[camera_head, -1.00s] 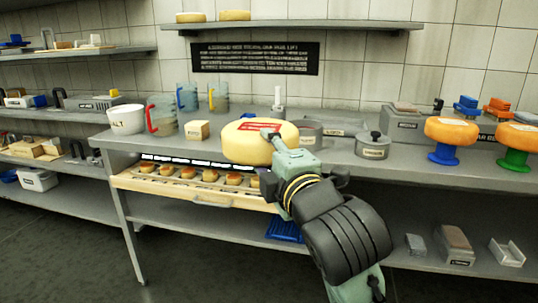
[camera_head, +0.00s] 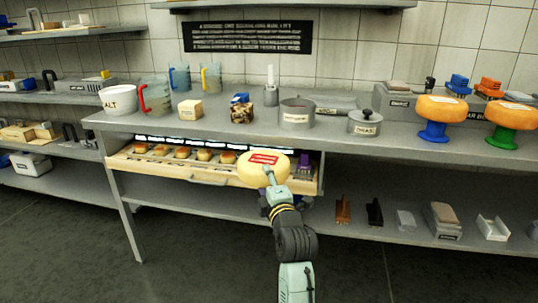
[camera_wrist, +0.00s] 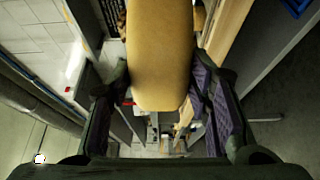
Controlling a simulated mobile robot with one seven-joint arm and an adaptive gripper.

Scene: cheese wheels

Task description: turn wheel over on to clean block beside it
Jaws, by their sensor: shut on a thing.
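A pale yellow cheese wheel (camera_head: 250,175) with a red label is in my gripper (camera_head: 271,180), off the worktop and in front of its edge. Its labelled face is turned toward the head camera. In the wrist view the wheel (camera_wrist: 160,50) sits edge-on between both fingers. A plain light block (camera_head: 190,109) stands on the worktop. To its right stands a block with dark mottled patches (camera_head: 242,112). The wheel's far face is hidden.
An open drawer (camera_head: 200,172) with several small rounds is beneath the worktop, close behind the wheel. A steel pot (camera_head: 296,113), a lidded pot (camera_head: 364,122) and jugs stand on the worktop (camera_head: 220,128). Orange wheels (camera_head: 442,107) sit on stands at the right.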

